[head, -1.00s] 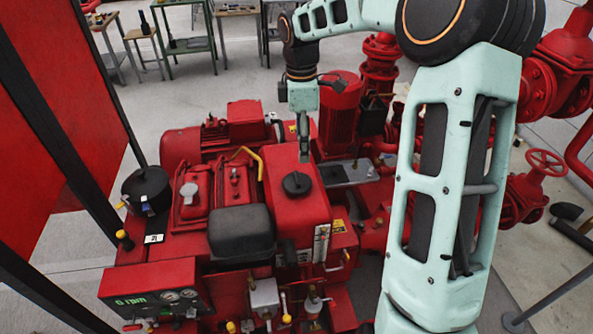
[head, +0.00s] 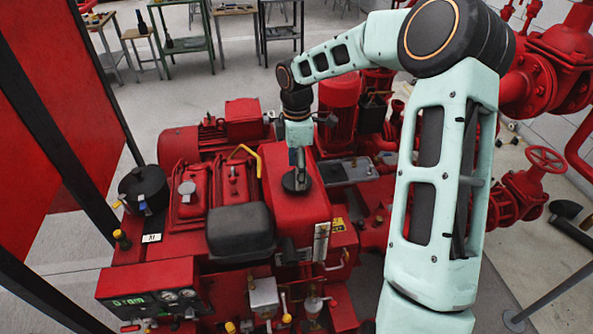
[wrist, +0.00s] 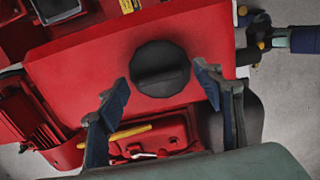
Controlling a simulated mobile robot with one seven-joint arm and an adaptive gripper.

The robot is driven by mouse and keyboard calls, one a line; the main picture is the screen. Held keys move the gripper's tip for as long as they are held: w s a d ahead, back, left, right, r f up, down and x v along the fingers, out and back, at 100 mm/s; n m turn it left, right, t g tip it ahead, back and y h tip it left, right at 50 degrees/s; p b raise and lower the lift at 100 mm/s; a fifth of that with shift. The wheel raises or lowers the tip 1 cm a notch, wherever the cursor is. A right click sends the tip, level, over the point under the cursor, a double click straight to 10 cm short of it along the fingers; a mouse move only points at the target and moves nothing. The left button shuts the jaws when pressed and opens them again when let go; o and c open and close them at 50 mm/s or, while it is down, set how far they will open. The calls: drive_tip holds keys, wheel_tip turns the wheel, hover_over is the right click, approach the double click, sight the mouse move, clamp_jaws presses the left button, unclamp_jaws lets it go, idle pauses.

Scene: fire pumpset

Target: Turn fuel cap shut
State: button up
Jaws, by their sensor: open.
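The fuel cap (wrist: 160,68) is a round black cap with a raised grip bar across it. It sits on top of the red fuel tank (wrist: 85,48). In the head view the cap (head: 296,184) shows just below my gripper (head: 297,165), which hides part of it. In the wrist view my gripper (wrist: 160,84) is open. Its two dark blue fingertips stand on either side of the cap's lower half, with a gap to each side. I cannot tell whether the fingertips reach down to the cap's height.
A yellow curved handle (head: 245,158) stands left of the tank. Red pipes and a handwheel (head: 546,160) are at the right.

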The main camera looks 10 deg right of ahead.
drive_tip(key=shift+f, duration=0.1)
drive_tip(key=shift+c, duration=0.4)
drive_tip(key=c, duration=1.1)
drive_tip(key=shift+m, duration=0.4)
drive_tip(key=m, duration=0.8)
drive_tip(key=shift+m, duration=0.3)
drive_tip(key=m, duration=0.4)
drive_tip(key=shift+m, duration=2.2)
